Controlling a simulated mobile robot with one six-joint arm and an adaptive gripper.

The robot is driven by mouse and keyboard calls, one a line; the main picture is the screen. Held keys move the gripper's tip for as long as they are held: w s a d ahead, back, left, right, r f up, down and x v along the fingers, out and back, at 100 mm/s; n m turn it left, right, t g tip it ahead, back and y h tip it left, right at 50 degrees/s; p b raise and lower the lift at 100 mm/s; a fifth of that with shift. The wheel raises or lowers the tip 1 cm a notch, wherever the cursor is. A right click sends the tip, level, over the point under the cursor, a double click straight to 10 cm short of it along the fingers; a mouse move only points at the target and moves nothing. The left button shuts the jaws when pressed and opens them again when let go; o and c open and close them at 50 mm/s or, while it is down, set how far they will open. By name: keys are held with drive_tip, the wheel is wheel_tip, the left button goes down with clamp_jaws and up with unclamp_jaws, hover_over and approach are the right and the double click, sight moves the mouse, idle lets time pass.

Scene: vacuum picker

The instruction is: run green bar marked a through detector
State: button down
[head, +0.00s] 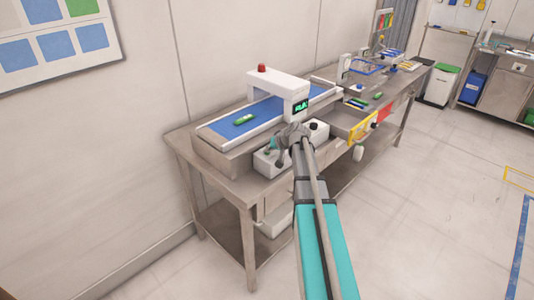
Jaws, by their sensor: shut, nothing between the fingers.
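A green bar (244,119) lies on the blue conveyor belt (225,127), on the near-left side of the detector. Any letter on it is too small to read. My gripper (274,144) is shut and empty at the front side of the conveyor. It is apart from the bar, to its lower right. My arm hides part of the table front.
The conveyor stands on a steel table (182,142). A white control box (267,161) sits at the front, partly behind my gripper. More green pieces (357,102) lie beyond the detector. A yellow-framed bin (362,127) and a red panel (384,110) are at the table's front edge.

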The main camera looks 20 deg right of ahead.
sight(267, 154)
drive_tip(key=shift+r, duration=0.15)
drive_tip(key=shift+r+p, duration=0.65)
drive_tip(key=shift+p, duration=0.2)
wheel_tip(267, 154, up, 5)
drive_tip(key=p, duration=0.5)
drive_tip(key=shift+a, duration=0.1)
idle(0.9)
drive_tip(key=s+a+f+n+g+h, duration=0.2)
drive_tip(key=s+a+g, duration=0.2)
drive_tip(key=s+a, duration=0.7)
drive_tip(key=s+a+f+n+g+h, duration=0.1)
drive_tip(key=s+a+f+g+h, duration=0.1)
drive_tip(key=s+a, duration=0.9)
drive_tip(key=s+f+g, duration=0.1)
drive_tip(key=s+g, duration=0.1)
drive_tip(key=s, duration=0.1)
drive_tip(key=shift+s+a+f+n, duration=0.2)
drive_tip(key=shift+a+f+n, duration=0.15)
drive_tip(key=shift+a+n, duration=0.05)
